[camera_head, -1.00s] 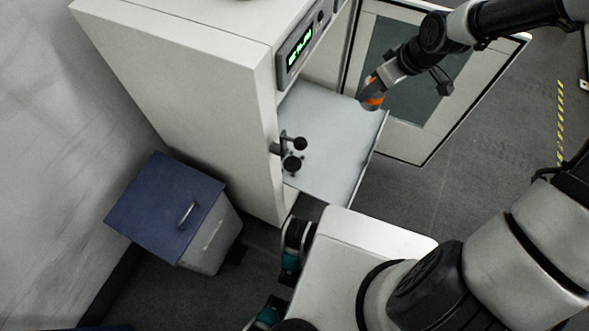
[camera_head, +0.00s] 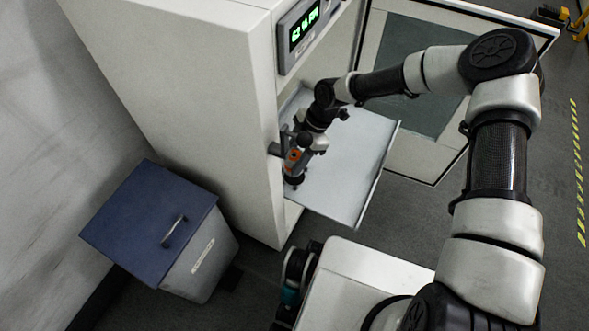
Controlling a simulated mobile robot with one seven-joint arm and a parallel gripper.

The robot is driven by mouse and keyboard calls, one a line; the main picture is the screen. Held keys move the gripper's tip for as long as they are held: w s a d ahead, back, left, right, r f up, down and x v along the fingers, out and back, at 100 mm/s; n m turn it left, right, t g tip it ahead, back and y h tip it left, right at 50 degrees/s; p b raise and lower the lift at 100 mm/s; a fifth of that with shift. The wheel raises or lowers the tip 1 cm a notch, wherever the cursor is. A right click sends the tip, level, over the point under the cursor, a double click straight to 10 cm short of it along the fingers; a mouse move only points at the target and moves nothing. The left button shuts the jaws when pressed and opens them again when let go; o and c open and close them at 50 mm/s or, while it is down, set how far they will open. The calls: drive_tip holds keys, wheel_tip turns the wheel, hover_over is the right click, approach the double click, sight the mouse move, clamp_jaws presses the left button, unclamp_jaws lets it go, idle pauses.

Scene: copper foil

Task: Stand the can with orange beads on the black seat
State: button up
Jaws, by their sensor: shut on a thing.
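My gripper (camera_head: 302,145) is over the inner left part of the pale tray (camera_head: 345,165), low and close to its surface. It is shut on a small grey thing with an orange patch, which I take for the can with orange beads (camera_head: 292,156); the fingers and wrist hide much of it. A small black piece (camera_head: 293,181) shows on the tray just below the can and may be the black seat. I cannot tell whether the can touches it.
An open glazed door (camera_head: 425,90) stands behind. A blue-lidded bin (camera_head: 155,220) is at lower left. The tray's right half is clear.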

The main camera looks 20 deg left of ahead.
drive_tip(key=shift+f+b, duration=0.45)
drive_tip(key=shift+f, duration=1.7)
drive_tip(key=shift+f, duration=0.1)
drive_tip(key=shift+f, duration=0.15)
drive_tip(key=o, duration=1.2)
drive_tip(key=shift+r, duration=0.4)
drive_tip(key=p+v, duration=0.2)
drive_tip(key=v, duration=0.9)
drive_tip(key=shift+w+d+r+p, duration=0.1)
drive_tip(key=shift+d+r+p, duration=0.1)
drive_tip(key=shift+r+p, duration=0.15)
